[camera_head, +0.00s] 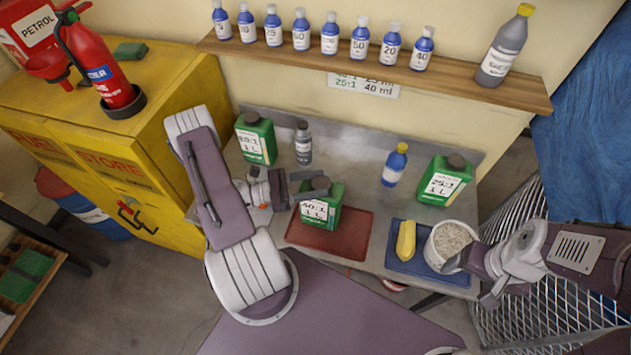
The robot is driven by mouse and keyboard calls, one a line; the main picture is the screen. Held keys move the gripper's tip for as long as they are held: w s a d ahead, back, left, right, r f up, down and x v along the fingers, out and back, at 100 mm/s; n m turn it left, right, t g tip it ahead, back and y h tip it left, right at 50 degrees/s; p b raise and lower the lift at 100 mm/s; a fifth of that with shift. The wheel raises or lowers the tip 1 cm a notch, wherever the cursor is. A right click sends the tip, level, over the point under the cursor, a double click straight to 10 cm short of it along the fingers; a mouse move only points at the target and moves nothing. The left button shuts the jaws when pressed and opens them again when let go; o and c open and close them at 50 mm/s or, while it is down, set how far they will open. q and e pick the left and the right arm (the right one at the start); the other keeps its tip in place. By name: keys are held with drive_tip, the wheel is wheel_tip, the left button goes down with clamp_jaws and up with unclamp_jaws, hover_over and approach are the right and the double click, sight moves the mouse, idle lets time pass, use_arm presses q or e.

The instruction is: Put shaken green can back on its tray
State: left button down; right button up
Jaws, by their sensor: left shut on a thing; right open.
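A green can (318,212) with a dark cap and a white label that seems to read 50:1, 1 L is upright at the middle of the bench. My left gripper (303,189) is shut on its upper part, reaching from the left. The can overlaps the back left of a red-brown tray (342,243). I cannot tell whether its base touches the tray or is slightly above it. My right gripper (471,279) is open at the bench's right front, beside a white tub of pale granules (452,241).
Two other green cans stand at the back left (256,140) and right (444,180). A grey bottle (303,145) and a blue bottle (394,166) stand between them. The red-brown tray's front right is clear.

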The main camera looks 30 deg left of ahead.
use_arm(q)
drive_tip(key=c, duration=1)
unclamp_jaws()
drive_tip(key=shift+d+f, duration=0.1)
drive_tip(key=shift+c, duration=0.2)
drive_tip(key=o, duration=0.4)
drive_tip(key=shift+s, duration=0.1)
